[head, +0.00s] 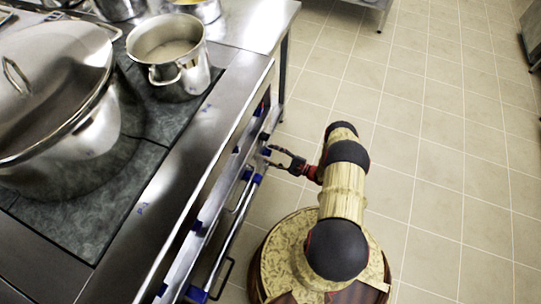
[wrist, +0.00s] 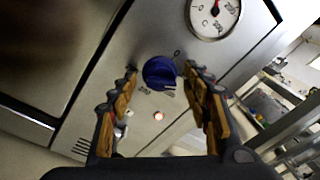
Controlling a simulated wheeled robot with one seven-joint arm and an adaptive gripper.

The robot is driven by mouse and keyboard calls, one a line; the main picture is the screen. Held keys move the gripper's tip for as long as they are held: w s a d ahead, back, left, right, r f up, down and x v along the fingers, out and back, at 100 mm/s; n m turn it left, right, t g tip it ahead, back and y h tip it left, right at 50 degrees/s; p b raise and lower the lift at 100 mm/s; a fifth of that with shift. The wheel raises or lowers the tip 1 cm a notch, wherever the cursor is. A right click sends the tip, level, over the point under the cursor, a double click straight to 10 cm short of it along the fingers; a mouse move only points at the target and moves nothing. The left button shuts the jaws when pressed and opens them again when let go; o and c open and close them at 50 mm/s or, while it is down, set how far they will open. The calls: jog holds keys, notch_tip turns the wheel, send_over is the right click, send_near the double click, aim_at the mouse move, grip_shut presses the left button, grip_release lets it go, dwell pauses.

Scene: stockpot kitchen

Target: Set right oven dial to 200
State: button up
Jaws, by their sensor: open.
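A dark blue oven dial (wrist: 160,72) sits on the steel front panel, in the middle of the wrist view. My gripper (wrist: 160,70) is open, with one fingertip on each side of the dial; I cannot tell whether either touches it. Printed marks around the dial are partly readable, and its exact setting is unclear. A round white gauge (wrist: 214,14) with a red needle is above and to the right of the dial. In the head view my gripper (head: 268,154) is at the oven front (head: 222,190), and the dial between its fingers cannot be made out.
Blue-ended handles (head: 240,195) run along the oven front. A large lidded stockpot (head: 60,90) and a smaller open pot (head: 172,55) stand on the stove top. The tiled floor (head: 430,130) to the right is clear.

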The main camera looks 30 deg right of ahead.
jog(key=shift+w+a, duration=0.2)
jog(key=shift+w, duration=0.1)
jog(key=shift+c, duration=0.4)
jog(key=c, duration=1.1)
